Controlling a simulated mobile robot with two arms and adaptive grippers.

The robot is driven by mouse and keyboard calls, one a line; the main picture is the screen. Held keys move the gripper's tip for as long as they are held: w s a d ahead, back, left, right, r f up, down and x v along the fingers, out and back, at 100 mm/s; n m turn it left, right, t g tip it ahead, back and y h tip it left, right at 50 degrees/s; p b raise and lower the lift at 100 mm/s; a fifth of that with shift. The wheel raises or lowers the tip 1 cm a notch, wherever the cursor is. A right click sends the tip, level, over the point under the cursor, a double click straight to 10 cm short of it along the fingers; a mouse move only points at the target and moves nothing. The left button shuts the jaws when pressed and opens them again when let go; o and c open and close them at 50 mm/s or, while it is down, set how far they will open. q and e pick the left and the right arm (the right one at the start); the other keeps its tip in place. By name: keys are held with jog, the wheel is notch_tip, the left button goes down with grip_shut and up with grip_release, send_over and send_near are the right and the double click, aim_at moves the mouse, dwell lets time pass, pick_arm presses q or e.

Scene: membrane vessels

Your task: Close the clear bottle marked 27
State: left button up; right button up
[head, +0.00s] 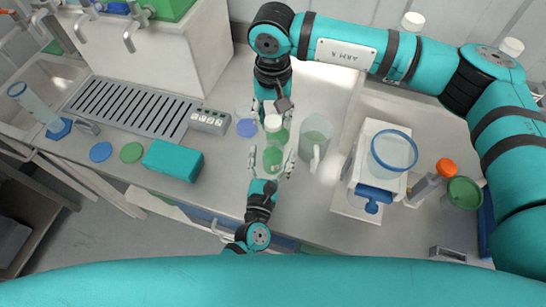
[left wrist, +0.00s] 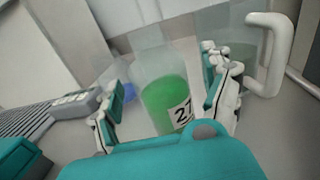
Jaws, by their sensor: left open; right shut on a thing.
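The clear bottle marked 27 (head: 273,156) stands on the bench with green liquid inside. In the left wrist view the bottle (left wrist: 165,98) shows its white label, partly covered by a finger. My left gripper (head: 271,163) is open, with one finger on each side of the bottle; contact is not clear. My right gripper (head: 273,112) points down from above, shut on a white cap (head: 273,122) over the bottle's top.
A clear handled jug (head: 316,138) stands close on the right; its white handle (left wrist: 270,55) shows in the left wrist view. A teal box (head: 173,160) lies farther left. A white device (head: 385,150) with a blue-rimmed bowl stands right.

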pick_arm(q)
grip_shut()
dwell(0.6)
